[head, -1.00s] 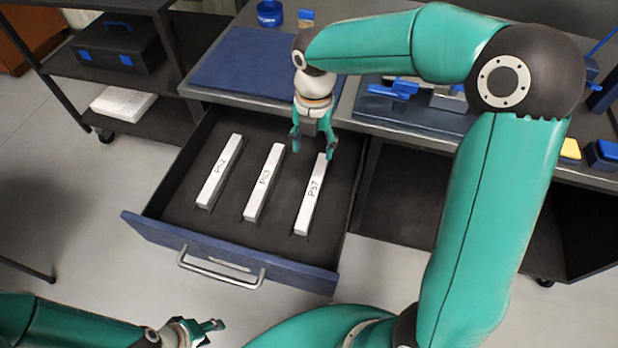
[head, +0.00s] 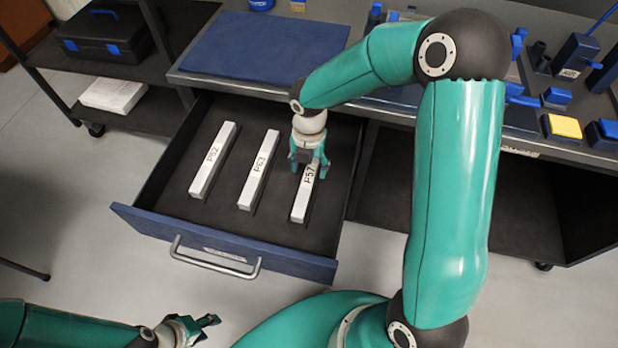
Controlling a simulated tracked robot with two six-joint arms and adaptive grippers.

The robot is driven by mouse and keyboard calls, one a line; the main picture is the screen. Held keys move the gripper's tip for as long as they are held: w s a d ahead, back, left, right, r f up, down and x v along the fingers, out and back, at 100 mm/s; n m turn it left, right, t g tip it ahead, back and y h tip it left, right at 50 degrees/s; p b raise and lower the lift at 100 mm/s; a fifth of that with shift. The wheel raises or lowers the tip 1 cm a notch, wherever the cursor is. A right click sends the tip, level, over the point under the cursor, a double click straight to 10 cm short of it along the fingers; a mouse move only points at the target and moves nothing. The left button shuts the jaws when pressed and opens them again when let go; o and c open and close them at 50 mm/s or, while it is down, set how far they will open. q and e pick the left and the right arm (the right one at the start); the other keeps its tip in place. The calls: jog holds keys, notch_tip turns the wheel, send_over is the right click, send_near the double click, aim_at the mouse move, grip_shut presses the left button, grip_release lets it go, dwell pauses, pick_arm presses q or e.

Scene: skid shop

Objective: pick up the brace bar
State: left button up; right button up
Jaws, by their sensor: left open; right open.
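Three white bars lie side by side in the open drawer (head: 170,208). The left bar (head: 212,160) has a label that looks like P52, the middle bar (head: 259,170) one like P63, and the right bar (head: 300,206) one like P57. None is plainly marked as the brace bar. My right gripper (head: 308,172) is open, pointing down over the upper part of the right bar, its fingers on either side of it. The gripper and wrist hide that bar's far end; I cannot tell whether they touch it. My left gripper (head: 208,328) is open and empty, low in front of the drawer.
A workbench (head: 345,85) with a blue mat (head: 265,45) stands behind the drawer. Blue fixtures and a yellow-topped block (head: 562,127) are at the right. A shelf at the left holds a black case (head: 105,35) and a white stack (head: 112,95).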

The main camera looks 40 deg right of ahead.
aim_at(309, 178)
notch_tip(309, 178, down, 3)
jog(key=shift+r, duration=0.1)
grip_shut()
dwell(0.3)
